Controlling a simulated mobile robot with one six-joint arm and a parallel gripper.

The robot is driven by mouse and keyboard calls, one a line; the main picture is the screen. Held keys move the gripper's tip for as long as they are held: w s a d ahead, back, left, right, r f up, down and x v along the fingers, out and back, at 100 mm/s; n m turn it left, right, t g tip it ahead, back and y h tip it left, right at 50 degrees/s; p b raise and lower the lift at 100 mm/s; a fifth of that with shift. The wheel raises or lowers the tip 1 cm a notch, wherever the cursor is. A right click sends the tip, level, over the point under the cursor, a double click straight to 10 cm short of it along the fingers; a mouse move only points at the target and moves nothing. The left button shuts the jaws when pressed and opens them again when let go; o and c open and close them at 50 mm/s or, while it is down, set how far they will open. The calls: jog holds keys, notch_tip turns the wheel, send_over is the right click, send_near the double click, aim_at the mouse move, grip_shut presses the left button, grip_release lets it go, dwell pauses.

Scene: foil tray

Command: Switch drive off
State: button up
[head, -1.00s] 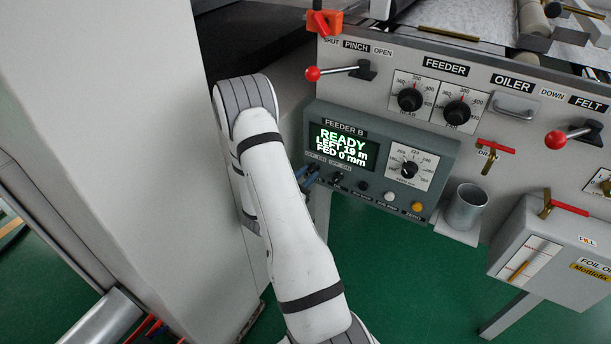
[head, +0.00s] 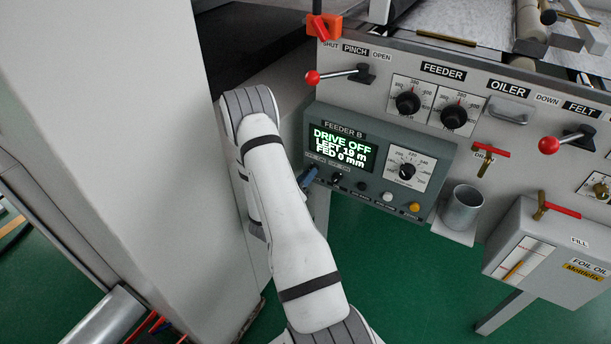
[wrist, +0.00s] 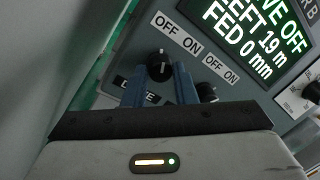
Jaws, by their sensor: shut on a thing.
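The grey Feeder B panel (head: 440,160) has a lit screen (head: 342,150) that reads "DRIVE OFF, LEFT 19 m, FED 0 mm". In the wrist view, the black drive knob (wrist: 159,64) sits under an "OFF ON" label, with a partly covered label below it. My gripper (wrist: 161,76) has its blue fingers on either side of this knob, shut on it. A second black knob (wrist: 207,92) with its own "OFF ON" label is just to the right. In the head view, my gripper (head: 308,178) is at the panel's lower left, and the drive knob is hidden there.
A dial (head: 406,170), a white button (head: 387,197) and an orange button (head: 413,207) are on the same panel. A red-knobbed pinch lever (head: 335,75) is above. A metal cup (head: 462,208) stands right. A pale wall (head: 120,130) is close on the left.

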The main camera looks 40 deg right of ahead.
jog(key=shift+d+r+n, duration=0.1)
jog(key=shift+d+n, duration=0.1)
jog(key=shift+n, duration=0.3)
jog(key=o, duration=1)
jog(key=shift+a, duration=0.1)
jog(key=v, duration=0.7)
jog(key=shift+s+a, duration=0.15)
jog(key=shift+a, duration=0.2)
